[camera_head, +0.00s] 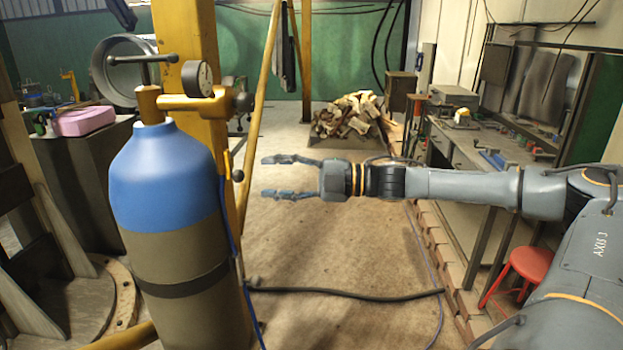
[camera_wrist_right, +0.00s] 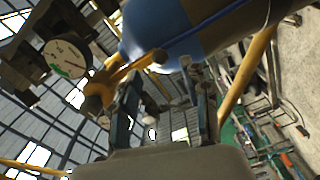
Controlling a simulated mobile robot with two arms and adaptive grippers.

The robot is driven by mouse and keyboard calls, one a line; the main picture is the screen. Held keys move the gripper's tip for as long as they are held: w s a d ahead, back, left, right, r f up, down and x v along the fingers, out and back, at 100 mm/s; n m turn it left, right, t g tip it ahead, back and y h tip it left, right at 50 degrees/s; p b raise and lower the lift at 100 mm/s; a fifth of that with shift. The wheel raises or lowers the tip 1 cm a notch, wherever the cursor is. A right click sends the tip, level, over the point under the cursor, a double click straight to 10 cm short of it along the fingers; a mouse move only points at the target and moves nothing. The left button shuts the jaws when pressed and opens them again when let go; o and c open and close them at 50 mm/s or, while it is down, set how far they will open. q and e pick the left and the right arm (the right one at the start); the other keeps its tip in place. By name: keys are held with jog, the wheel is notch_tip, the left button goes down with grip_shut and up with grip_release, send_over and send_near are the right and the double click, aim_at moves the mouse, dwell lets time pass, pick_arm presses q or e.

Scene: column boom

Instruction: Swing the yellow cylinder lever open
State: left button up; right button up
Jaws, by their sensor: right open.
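A tall gas cylinder (camera_head: 165,185) with a blue top and grey-brown body stands upright at the left. A brass-yellow valve (camera_head: 190,103) with a round gauge (camera_head: 197,78) sits on top. A short yellow lever (camera_head: 227,163) with a dark ball end shows at the cylinder's right side. My right gripper (camera_head: 270,176) is open and empty, its fingers pointing left toward the lever, with a gap between. In the right wrist view the open fingers (camera_wrist_right: 160,72) frame the yellow lever (camera_wrist_right: 138,64) and its ball beyond the tips. My left gripper is out of view.
A yellow post (camera_head: 188,35) stands right behind the cylinder. A blue hose runs down its side, and a black hose (camera_head: 345,294) lies on the floor. A workbench (camera_head: 455,150) and red stool (camera_head: 527,263) are at the right.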

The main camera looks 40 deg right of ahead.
jog(key=v, duration=0.7)
dwell(0.4)
